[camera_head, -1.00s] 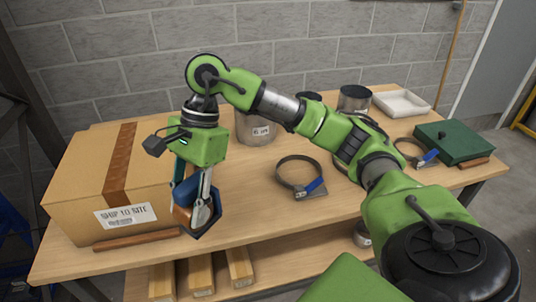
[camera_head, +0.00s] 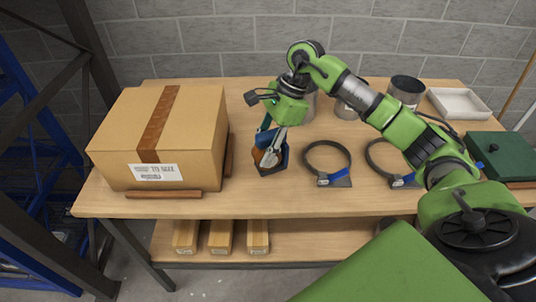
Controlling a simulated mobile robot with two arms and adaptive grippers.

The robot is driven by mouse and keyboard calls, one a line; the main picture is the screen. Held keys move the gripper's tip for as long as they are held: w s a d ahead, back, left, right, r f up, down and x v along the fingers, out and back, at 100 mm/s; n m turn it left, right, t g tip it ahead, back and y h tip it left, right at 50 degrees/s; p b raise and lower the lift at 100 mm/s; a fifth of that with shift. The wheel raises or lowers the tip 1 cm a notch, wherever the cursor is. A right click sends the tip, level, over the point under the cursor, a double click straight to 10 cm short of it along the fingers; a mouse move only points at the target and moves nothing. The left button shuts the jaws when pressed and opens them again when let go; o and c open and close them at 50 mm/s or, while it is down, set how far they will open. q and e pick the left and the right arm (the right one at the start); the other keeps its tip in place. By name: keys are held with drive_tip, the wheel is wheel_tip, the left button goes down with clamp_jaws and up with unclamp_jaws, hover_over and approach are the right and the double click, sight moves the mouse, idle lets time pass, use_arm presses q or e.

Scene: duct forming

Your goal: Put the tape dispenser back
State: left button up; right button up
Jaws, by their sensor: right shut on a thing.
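The tape dispenser (camera_head: 260,157), blue with a brown roll, is in my right gripper (camera_head: 270,150). The gripper points down and is shut on it, and its fingers hide part of it. It is over the tabletop, between the cardboard box and a dark ring clamp with a blue tab. It looks low, at or just above the wood; I cannot tell if it touches. My left gripper is not in view.
The taped cardboard box (camera_head: 152,183) stands at left on wooden strips. Ring clamps (camera_head: 328,146), metal cans (camera_head: 406,92), a white tray (camera_head: 459,104) and a green case (camera_head: 503,155) occupy the right and back. The table (camera_head: 270,200) is clear in front of the gripper.

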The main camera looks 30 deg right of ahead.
drive_tip(key=shift+w+d+f, duration=0.25)
drive_tip(key=shift+d+f, duration=0.1)
drive_tip(key=shift+f, duration=0.15)
drive_tip(key=shift+w+d+f, duration=0.2)
drive_tip(key=shift+d+f, duration=0.1)
drive_tip(key=shift+f, duration=0.15)
drive_tip(key=f+p, duration=0.2)
drive_tip(key=f, duration=0.1)
drive_tip(key=shift+d+f, duration=0.1)
drive_tip(key=shift+d, duration=0.1)
drive_tip(key=shift+f, duration=0.15)
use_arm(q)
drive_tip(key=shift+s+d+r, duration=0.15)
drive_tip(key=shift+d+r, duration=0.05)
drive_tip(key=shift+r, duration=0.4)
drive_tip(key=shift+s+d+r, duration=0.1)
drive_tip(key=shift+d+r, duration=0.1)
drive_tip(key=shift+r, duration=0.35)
use_arm(e)
drive_tip(key=shift+f, duration=0.1)
drive_tip(key=shift+f, duration=0.15)
drive_tip(key=o, duration=1.1)
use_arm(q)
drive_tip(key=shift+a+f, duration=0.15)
